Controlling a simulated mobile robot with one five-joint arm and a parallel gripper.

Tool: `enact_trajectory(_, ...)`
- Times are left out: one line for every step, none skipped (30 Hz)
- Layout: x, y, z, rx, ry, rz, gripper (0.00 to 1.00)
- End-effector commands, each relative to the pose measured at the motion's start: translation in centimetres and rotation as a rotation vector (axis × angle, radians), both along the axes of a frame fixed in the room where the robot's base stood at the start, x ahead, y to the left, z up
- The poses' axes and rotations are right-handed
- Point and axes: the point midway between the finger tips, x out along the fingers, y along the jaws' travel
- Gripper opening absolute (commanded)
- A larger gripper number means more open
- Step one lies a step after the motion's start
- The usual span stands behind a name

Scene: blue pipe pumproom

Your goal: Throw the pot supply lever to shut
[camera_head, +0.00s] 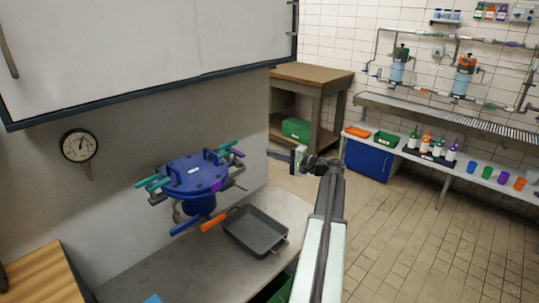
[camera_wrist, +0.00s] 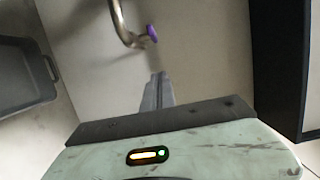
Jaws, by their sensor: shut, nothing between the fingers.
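A blue lidded pot (camera_head: 198,178) stands against the grey wall in the head view, with teal, blue and purple clamp handles around its lid. An orange handle (camera_head: 213,221) sticks out low at its front right. A curved metal pipe with a purple end (camera_wrist: 152,33) shows ahead of the fingers in the wrist view. I cannot tell which part is the supply lever. My gripper (camera_head: 272,154) is right of the pot, pointing left, shut and empty. Its fingers (camera_wrist: 159,90) are below the purple end in the wrist view and appear apart from it.
A dark grey tray (camera_head: 256,231) lies on the counter right of the pot; it also shows in the wrist view (camera_wrist: 22,75). A white cabinet with a dark edge (camera_head: 150,93) hangs above. A round gauge (camera_head: 78,146) is on the wall. Tiled floor (camera_head: 400,235) is clear at right.

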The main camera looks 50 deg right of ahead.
Motion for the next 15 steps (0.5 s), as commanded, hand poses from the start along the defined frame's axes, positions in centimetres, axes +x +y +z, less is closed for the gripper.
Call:
enact_trajectory(1.2,0.2,0.0,0.000,0.000,0.003,0.00)
enact_trajectory(1.8,0.3,0.0,0.000,0.000,0.003,0.00)
enact_trajectory(2.7,0.4,0.0,0.000,0.000,0.001,0.00)
enact_trajectory(3.3,0.5,0.0,0.000,0.000,0.002,0.00)
enact_trajectory(4.0,0.6,0.0,0.000,0.000,0.002,0.00)
enact_trajectory(4.8,0.7,0.0,0.000,0.000,0.001,0.00)
enact_trajectory(5.5,0.8,0.0,0.000,0.000,0.001,0.00)
enact_trajectory(6.1,1.0,0.0,0.000,0.000,0.002,0.00)
enact_trajectory(6.9,1.1,0.0,0.000,0.000,0.001,0.00)
enact_trajectory(7.4,1.2,0.0,0.000,0.000,0.000,0.00)
enact_trajectory(7.1,2.3,0.0,0.000,0.001,0.000,0.00)
enact_trajectory(7.0,3.0,0.0,0.000,0.001,0.000,0.00)
enact_trajectory(7.0,3.5,0.0,0.000,0.001,0.000,0.00)
enact_trajectory(7.0,3.8,0.0,0.000,0.001,-0.001,0.00)
enact_trajectory(7.0,4.2,0.0,0.000,0.001,-0.002,0.00)
